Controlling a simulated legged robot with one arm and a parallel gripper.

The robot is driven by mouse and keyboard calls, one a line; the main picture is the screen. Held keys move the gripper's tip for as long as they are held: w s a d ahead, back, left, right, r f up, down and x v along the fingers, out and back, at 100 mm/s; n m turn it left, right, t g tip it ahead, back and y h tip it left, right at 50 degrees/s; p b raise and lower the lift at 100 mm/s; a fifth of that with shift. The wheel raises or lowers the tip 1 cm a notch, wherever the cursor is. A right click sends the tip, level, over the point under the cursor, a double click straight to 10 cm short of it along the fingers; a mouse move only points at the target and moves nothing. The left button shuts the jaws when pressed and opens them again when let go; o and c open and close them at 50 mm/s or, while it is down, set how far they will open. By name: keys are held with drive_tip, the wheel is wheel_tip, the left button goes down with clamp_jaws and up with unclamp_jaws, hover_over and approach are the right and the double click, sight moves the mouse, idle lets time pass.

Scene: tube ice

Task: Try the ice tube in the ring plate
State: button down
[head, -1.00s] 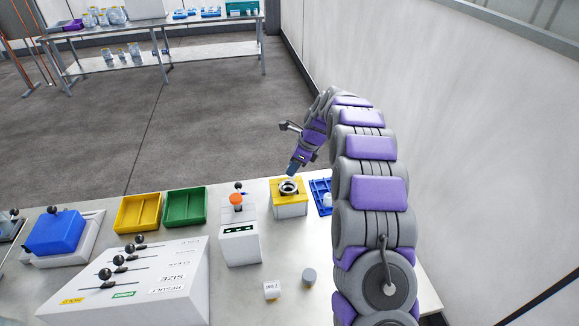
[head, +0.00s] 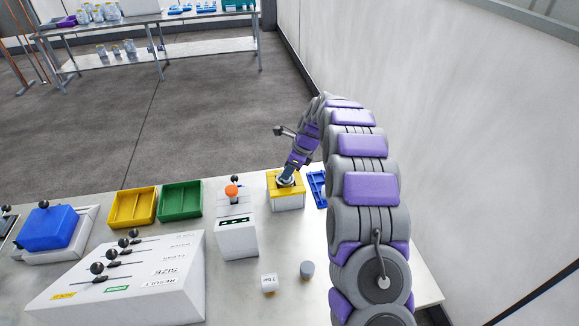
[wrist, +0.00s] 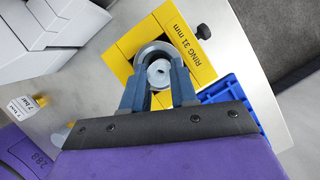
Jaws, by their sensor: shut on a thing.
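The ring plate is a yellow block (head: 288,202) marked "RING 31 mm" with a round grey metal ring in its top; its yellow face also shows in the wrist view (wrist: 124,46). My gripper (head: 286,180) is directly over the ring, pointing down. In the wrist view, my gripper's two blue-grey fingers (wrist: 158,84) are shut on the ice tube (wrist: 159,72), a pale grey cylinder with a hole through its middle. The tube is seen end-on within the ring's outline. I cannot tell how deep it sits or whether it touches the ring.
A blue tray (head: 317,187) stands right of the ring plate. A white device with an orange top (head: 236,225) stands to its left, then green (head: 181,202) and yellow (head: 132,208) trays.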

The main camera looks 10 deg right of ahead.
drive_tip(key=shift+a, duration=0.7)
drive_tip(key=c, duration=1.3)
unclamp_jaws()
drive_tip(key=shift+d, duration=0.2)
drive_tip(key=o, duration=0.4)
drive_tip(key=shift+d, duration=0.45)
drive_tip(key=shift+o, duration=0.5)
drive_tip(key=shift+a+r, duration=0.15)
drive_tip(key=shift+a, duration=0.25)
drive_tip(key=p+v, duration=0.3)
drive_tip(key=v, duration=1.4)
drive_tip(key=shift+p, duration=0.4)
